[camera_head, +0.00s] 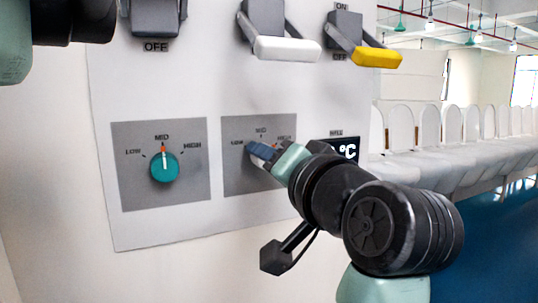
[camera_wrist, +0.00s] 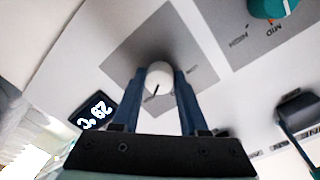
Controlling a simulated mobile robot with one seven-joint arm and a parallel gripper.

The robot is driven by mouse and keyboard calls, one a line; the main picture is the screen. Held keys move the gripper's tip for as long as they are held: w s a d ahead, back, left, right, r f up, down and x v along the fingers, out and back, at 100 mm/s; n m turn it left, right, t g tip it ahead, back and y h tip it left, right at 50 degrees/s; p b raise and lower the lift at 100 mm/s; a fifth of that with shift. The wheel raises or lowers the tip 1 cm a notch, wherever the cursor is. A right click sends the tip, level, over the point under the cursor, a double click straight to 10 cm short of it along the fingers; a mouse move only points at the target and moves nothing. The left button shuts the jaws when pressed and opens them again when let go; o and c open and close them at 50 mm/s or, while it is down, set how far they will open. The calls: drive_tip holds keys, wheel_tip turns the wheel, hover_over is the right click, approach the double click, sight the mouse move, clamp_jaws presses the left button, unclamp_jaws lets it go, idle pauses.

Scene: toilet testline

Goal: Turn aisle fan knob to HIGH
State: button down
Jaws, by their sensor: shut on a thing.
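My gripper (camera_head: 260,153) is at the right grey dial plate (camera_head: 240,183) on the panel, marked LOW, MID and HIGH. In the wrist view its two blue fingers (camera_wrist: 159,82) are on either side of a white round knob (camera_wrist: 158,74) and hold it. A thin dark line shows on the knob's face; which mark it points to I cannot tell. In the head view the fingers hide this knob. A teal knob (camera_head: 164,168) sits on the left plate, its white pointer at MID; it also shows in the wrist view (camera_wrist: 268,8).
Above are levers with a dark (camera_head: 155,18), a white (camera_head: 287,48) and a yellow (camera_head: 376,57) handle. A temperature display (camera_head: 345,150) is right of the held knob, partly behind my arm. A row of white toilets (camera_head: 450,135) stands at the right.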

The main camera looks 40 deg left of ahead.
drive_tip(key=shift+d+r, duration=0.1)
idle(0.4)
drive_tip(key=shift+c, duration=2.2)
unclamp_jaws()
drive_tip(key=b+v, duration=0.5)
drive_tip(key=v, duration=0.7)
drive_tip(key=shift+d, duration=0.45)
